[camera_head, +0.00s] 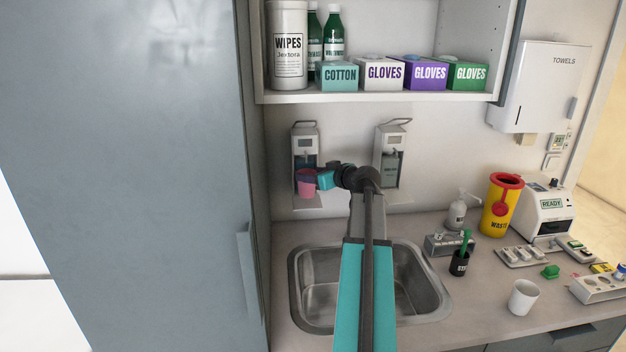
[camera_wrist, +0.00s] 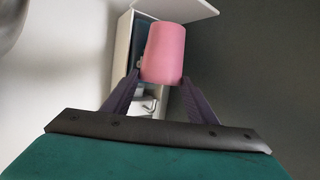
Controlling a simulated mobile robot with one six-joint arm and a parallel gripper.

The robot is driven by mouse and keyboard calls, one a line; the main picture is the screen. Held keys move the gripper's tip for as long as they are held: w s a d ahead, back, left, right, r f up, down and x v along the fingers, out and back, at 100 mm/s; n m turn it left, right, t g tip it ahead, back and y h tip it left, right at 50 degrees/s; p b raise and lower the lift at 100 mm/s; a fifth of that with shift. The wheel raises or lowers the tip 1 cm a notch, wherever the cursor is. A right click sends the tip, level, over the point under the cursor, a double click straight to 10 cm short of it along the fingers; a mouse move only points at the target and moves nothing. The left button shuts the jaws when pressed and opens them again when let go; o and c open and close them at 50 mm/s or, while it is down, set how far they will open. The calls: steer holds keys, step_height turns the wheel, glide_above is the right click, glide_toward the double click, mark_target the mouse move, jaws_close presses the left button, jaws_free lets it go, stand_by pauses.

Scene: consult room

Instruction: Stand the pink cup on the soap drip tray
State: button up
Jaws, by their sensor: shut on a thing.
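The pink cup (camera_head: 305,188) is up at the wall, in front of the lower part of the left soap dispenser (camera_head: 304,140). My gripper (camera_head: 312,174) is shut on it, coming from the right. In the wrist view the cup (camera_wrist: 164,50) sits between the two dark fingers of my gripper (camera_wrist: 161,82). The soap drip tray (camera_head: 312,205) is the pale ledge below the left dispenser, partly behind and under the cup. I cannot tell whether the cup's base touches the tray. The dispenser body (camera_wrist: 124,60) shows behind the cup in the wrist view.
A second dispenser (camera_head: 390,155) hangs to the right. A shelf (camera_head: 380,97) with wipes and boxes is above. The sink (camera_head: 300,300) lies below. A white cup (camera_head: 523,297), black pot (camera_head: 460,263) and yellow waste bin (camera_head: 501,207) stand on the counter.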

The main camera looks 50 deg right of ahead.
steer(key=shift+f+p, duration=0.5)
steer(key=shift+f, duration=0.6)
steer(key=shift+f+b, duration=0.2)
steer(key=shift+b, duration=0.15)
steer(key=o, duration=1.5)
steer(key=shift+r+p, duration=0.25)
steer(key=shift+p, duration=0.1)
steer(key=b+v, duration=0.4)
steer(key=v, duration=0.8)
steer(key=shift+f, duration=0.1)
